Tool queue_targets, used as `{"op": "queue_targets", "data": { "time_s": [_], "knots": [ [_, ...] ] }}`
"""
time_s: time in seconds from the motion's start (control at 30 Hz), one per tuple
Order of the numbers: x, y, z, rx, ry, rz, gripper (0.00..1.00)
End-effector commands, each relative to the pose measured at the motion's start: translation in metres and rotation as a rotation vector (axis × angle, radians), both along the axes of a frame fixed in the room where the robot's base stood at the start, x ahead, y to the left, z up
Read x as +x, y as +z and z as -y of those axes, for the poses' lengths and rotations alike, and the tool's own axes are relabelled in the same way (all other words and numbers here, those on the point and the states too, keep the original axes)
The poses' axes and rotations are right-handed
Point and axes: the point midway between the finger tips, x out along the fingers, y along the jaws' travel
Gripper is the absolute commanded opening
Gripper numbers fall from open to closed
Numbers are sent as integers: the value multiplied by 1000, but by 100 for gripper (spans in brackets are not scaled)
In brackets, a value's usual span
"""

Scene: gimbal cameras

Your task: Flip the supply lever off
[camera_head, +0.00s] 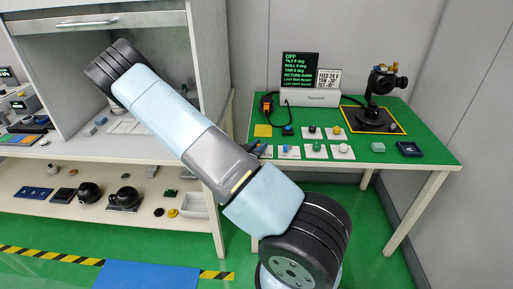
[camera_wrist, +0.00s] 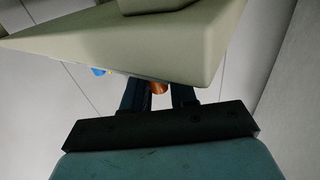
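The supply lever cannot be made out for certain. On the green table, a white supply box (camera_head: 309,97) stands at the back with a dark display (camera_head: 300,66) whose top line reads OFF. A small orange and black device (camera_head: 266,103) stands left of the box, with a dark cable near it. A large beige slab (camera_wrist: 150,45) hides the fingertips.
A camera gimbal (camera_head: 383,82) stands on a dark base at the table's right. Several small parts on white cards line the table's front, near a dark blue tray (camera_head: 409,149). A shelved cabinet (camera_head: 100,150) fills the left. My arm crosses the middle of the head view.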

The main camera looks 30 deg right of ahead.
Motion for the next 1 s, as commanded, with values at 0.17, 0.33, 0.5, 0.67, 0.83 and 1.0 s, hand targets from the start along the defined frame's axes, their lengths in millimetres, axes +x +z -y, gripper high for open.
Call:
{"op": "queue_targets", "data": {
  "time_s": [0.17, 0.33, 0.5, 0.67, 0.83, 1.0],
  "knots": [
    [0, 0, 0, 0, 1, 0, 8],
    [0, 0, 0, 0, 1, 0, 0],
    [2, 1, -1, -2, -25, 2, 0],
    [5, 1, -2, -1, -99, 5, 0],
    [6, 1, -3, -2, -162, 3, 0],
    [7, 1, -5, 0, -178, 2, 0]
  ]
}}
